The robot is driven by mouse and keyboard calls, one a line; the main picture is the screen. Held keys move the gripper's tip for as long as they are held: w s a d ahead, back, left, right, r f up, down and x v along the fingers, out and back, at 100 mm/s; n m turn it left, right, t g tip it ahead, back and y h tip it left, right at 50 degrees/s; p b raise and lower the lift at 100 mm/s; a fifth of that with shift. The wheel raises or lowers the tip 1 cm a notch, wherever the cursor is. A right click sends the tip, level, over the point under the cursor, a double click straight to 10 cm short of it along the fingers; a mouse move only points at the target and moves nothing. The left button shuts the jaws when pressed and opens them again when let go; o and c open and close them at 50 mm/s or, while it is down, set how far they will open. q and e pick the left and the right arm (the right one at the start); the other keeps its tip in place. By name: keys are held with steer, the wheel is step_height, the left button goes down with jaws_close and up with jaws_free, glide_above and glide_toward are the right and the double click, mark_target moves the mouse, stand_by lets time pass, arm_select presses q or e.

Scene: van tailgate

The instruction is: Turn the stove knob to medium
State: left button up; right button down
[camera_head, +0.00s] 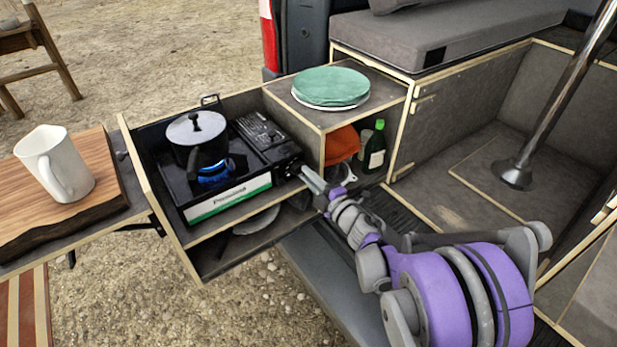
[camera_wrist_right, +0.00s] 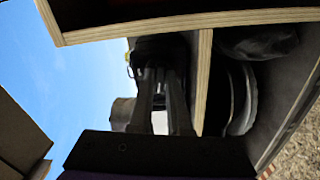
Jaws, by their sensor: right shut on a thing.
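The black portable stove (camera_head: 232,200) sits in the pull-out drawer, with a blue flame (camera_head: 213,175) lit under a lidded pot (camera_head: 196,133). Its knob is at the right end of the front panel and is mostly hidden by my right gripper (camera_head: 301,170). My right gripper reaches in from the right and is shut on the stove knob. In the right wrist view the two fingers (camera_wrist_right: 160,88) close on a dark part of the stove; the knob's setting cannot be read. My left gripper is not in view.
The drawer's wooden walls (camera_head: 150,188) surround the stove closely. Green plates (camera_head: 330,86) rest on the cabinet right of it, above a green bottle (camera_head: 375,146) and an orange cloth (camera_head: 341,143). A white mug (camera_head: 56,164) stands on a wooden board (camera_head: 100,172) at left.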

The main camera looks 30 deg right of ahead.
steer(key=shift+m, duration=1.1)
steer(key=c, duration=0.9)
jaws_free()
steer(key=shift+o, duration=0.2)
steer(key=s, duration=1)
steer(key=shift+s+d, duration=0.4)
steer(key=shift+d, duration=0.05)
